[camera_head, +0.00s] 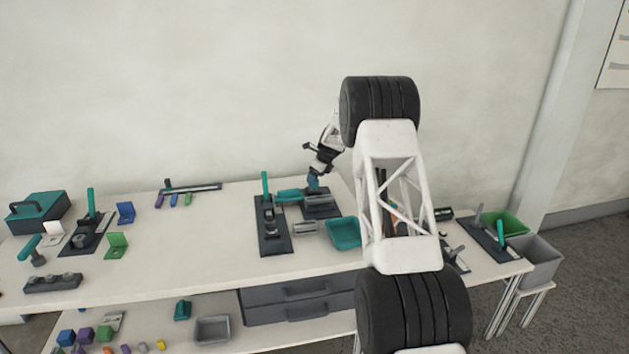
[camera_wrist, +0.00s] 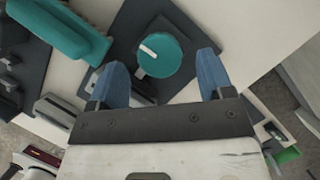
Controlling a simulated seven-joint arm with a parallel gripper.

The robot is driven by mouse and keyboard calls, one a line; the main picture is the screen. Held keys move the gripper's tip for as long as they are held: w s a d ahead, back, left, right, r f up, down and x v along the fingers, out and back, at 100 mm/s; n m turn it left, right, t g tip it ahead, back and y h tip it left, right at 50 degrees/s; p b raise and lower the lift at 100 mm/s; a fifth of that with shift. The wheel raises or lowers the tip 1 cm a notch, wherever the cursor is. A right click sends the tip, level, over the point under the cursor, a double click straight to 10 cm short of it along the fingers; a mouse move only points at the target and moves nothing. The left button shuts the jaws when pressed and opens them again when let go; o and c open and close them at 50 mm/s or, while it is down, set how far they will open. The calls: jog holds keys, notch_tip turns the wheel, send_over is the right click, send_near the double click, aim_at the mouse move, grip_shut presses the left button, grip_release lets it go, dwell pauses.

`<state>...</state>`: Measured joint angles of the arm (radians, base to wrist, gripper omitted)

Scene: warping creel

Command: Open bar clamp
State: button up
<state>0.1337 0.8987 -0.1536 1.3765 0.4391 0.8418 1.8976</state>
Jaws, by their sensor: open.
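My gripper (camera_head: 313,185) is over the dark plate (camera_head: 322,208) at the middle of the bench. In the wrist view my gripper's blue fingers (camera_wrist: 161,79) are open, with nothing held. A round teal knob (camera_wrist: 161,54) with a white mark lies between and beyond the fingertips, on a dark base. A long teal handle (camera_wrist: 62,30) is to its left; it also shows in the head view (camera_head: 289,195). I cannot tell for certain which fixture is the bar clamp, or whether the fingers touch the knob.
A dark plate with an upright teal lever (camera_head: 265,184) stands just left of my gripper. A teal bin (camera_head: 343,233) is close at the front right. A dark bar (camera_head: 192,188) lies at the back left. My arm hides part of the right bench.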

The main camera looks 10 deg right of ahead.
jog(key=shift+x, duration=1.05)
jog(key=shift+c, duration=0.5)
jog(key=c, duration=0.8)
